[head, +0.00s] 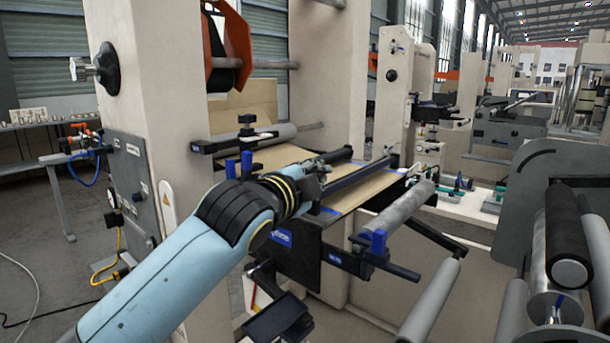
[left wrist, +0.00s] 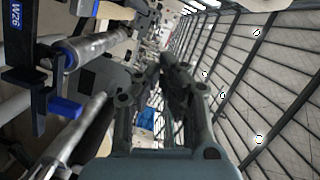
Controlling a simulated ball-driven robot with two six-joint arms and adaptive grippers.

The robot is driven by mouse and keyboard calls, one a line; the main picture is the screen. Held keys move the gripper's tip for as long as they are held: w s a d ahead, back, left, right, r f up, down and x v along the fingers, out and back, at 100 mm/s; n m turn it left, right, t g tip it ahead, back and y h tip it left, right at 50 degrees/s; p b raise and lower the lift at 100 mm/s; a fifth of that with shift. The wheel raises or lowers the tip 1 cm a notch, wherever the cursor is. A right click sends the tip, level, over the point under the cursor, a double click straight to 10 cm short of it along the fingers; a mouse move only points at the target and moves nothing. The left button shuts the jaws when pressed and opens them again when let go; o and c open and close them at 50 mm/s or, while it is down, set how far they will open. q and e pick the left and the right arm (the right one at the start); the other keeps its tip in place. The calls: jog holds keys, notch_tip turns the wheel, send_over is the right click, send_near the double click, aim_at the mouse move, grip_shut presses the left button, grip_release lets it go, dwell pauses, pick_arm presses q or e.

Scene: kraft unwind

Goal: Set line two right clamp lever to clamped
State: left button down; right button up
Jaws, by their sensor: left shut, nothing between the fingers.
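My left gripper (head: 318,168) is in front of the splice table, its fingers partly hidden by its own wrist. It is shut with nothing between the fingers, which also show in the left wrist view (left wrist: 156,78). Two upright blue levers (head: 239,165) stand at the left end of the table, left of the gripper. Another blue lever (head: 378,241) sits on a black bracket at the near right, apart from the gripper. Blue clamp parts (left wrist: 65,106) show at the left of the left wrist view. I cannot tell which is the line two right lever. My right gripper is not visible.
Brown web (head: 372,187) lies under a dark bar (head: 358,178) on the table. A grey roller (head: 398,208) lies at the table's right. A dark side plate with rollers (head: 570,250) fills the right foreground. A beige column (head: 165,130) stands at left.

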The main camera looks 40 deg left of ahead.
pick_arm(q)
jog(key=shift+w+a+f+p, duration=0.1)
jog(key=shift+w+a+f, duration=0.25)
jog(key=shift+a, duration=0.35)
jog(key=shift+w+a+f+p, duration=0.2)
jog(key=shift+w+a, duration=0.2)
jog(key=shift+a, duration=0.25)
jog(key=shift+w+a+f+p, duration=0.1)
jog(key=shift+w+a+f, duration=0.25)
jog(key=shift+a, duration=0.35)
jog(key=shift+w+r, duration=0.1)
